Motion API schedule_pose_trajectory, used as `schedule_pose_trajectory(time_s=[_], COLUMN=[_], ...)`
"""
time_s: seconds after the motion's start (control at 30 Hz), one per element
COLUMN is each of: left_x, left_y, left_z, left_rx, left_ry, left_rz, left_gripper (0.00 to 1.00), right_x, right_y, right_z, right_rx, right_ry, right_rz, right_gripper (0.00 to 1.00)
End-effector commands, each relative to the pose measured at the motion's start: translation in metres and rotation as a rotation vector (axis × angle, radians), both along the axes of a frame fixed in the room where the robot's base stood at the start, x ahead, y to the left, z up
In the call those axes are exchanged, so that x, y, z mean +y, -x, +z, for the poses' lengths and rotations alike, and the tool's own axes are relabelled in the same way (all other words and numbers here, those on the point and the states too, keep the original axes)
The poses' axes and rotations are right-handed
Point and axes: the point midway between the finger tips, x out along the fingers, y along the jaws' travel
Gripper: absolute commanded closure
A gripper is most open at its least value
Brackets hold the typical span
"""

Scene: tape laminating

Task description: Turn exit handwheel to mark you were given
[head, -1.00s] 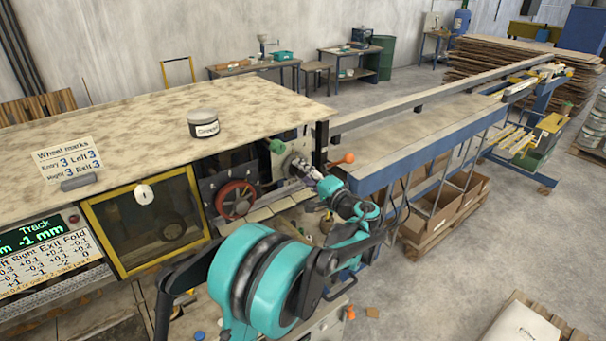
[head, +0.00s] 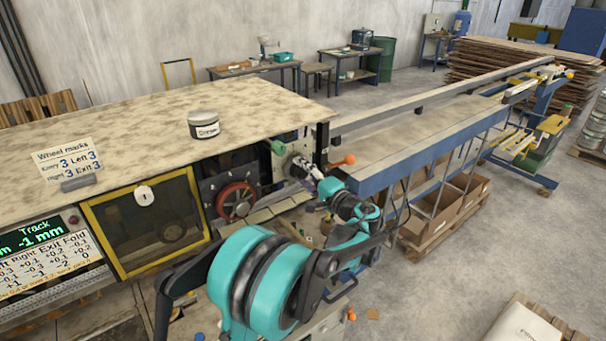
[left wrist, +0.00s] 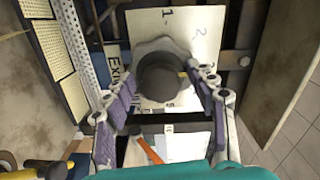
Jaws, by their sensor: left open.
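The exit handwheel (left wrist: 160,78) is a dark, rounded knob in the left wrist view, in front of a pale plate (left wrist: 205,28) marked "1" and "2"; other marks are hidden or unclear. A partly covered "EXI..." label (left wrist: 117,72) stands beside it. My left gripper (left wrist: 163,88) is open, with one purple-padded finger on each side of the knob; contact cannot be told. In the head view, my left gripper (head: 306,170) is at the machine's far right end and hides the knob. The wheel marks card (head: 68,163) shows Exit 3. My right gripper is not in view.
A red handwheel (head: 235,201) sits left of my gripper. A jar (head: 203,124) stands on the machine top. The track display (head: 35,237) reads -1 mm.

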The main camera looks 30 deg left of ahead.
Motion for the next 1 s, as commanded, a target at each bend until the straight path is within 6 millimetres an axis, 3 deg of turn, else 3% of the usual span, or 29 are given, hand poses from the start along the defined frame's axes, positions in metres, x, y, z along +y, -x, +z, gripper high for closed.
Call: schedule_pose_trajectory(time_s=[0.17, 0.5, 0.7, 1.0], left_x=[-0.008, -0.073, -0.102, -0.111], left_y=[0.003, 0.029, 0.041, 0.046], left_z=[0.000, 0.000, 0.000, 0.000], left_rx=[0.000, 0.000, 0.000, 0.000], left_ry=[0.000, 0.000, 0.000, 0.000], left_rz=[-0.002, -0.004, -0.002, 0.001], left_gripper=[0.44, 0.44, 0.44, 0.44], right_x=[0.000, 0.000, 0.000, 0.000], right_y=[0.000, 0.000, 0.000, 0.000], right_z=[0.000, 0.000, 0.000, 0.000], right_rx=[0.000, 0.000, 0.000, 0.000], right_ry=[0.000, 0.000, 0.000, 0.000], right_rz=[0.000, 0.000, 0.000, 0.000], right_gripper=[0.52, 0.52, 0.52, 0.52])
